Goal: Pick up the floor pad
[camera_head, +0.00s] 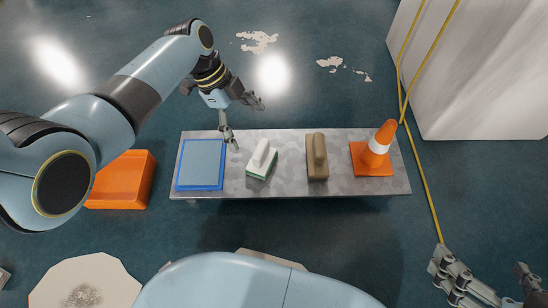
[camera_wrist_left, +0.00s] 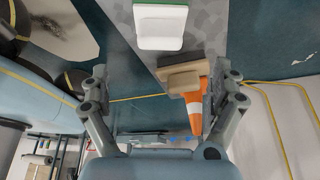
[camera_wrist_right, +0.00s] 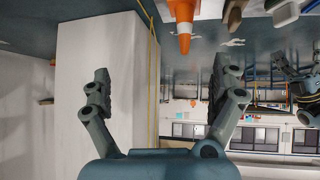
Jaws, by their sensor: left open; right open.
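A grey bench (camera_head: 285,185) holds the candidates for the floor pad; no label tells which it is. A white block with a raised grip and green underside (camera_head: 262,160) stands left of the bench's middle; it also shows in the left wrist view (camera_wrist_left: 160,27). A flat blue square with a darker blue rim (camera_head: 201,164) lies at the left end. My left gripper (camera_head: 246,122) is open and empty, over the far edge of the bench, behind and above the white-and-green block. My right gripper (camera_head: 484,271) is open and empty, beyond the bench's right end.
A brown block with a grip (camera_head: 317,158) and an orange cone (camera_head: 373,153) stand right of the white-and-green block. An orange box (camera_head: 122,181) is on the floor at left. A pale inflatable wall (camera_head: 480,75) and a yellow line (camera_head: 425,180) are at right.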

